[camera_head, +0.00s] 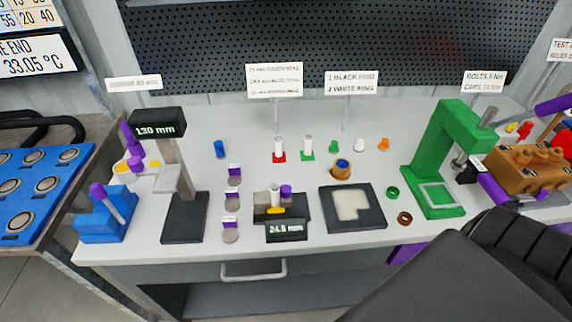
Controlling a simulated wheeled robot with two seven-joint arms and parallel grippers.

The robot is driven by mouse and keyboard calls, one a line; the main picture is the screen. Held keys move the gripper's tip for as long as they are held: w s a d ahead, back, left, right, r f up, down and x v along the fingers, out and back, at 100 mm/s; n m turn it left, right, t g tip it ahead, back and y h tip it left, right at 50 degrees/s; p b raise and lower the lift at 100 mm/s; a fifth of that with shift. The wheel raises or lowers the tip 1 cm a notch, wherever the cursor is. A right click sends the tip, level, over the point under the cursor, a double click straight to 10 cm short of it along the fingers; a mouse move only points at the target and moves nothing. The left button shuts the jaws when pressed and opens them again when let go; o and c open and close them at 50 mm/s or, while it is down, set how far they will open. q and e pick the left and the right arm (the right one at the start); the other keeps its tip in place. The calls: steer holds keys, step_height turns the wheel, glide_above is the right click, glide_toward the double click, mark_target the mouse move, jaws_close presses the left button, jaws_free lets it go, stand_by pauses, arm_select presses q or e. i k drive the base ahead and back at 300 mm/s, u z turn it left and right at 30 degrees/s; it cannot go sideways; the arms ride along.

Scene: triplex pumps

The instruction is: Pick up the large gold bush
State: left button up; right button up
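A gold-brown ring-shaped piece (342,171) with a blue centre stands on the white bench, behind the black square tray. It looks like the large gold bush, though its details are small at this distance. It stands upright and apart from the things around it. Neither of my grippers can be made out in the head view, and nothing touches the gold piece.
The black tray (351,223) is in front of the gold piece; a green press (440,155) stands to its right. A black gauge reading 24.5 mm (286,231) is at front left. Small coloured parts, including a green one (333,147), stand behind. A large dark form covers the lower right.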

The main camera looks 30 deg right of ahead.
mark_target(337, 173)
steer(key=u, duration=2.1)
steer(key=k, duration=2.45)
steer(key=z, duration=2.4)
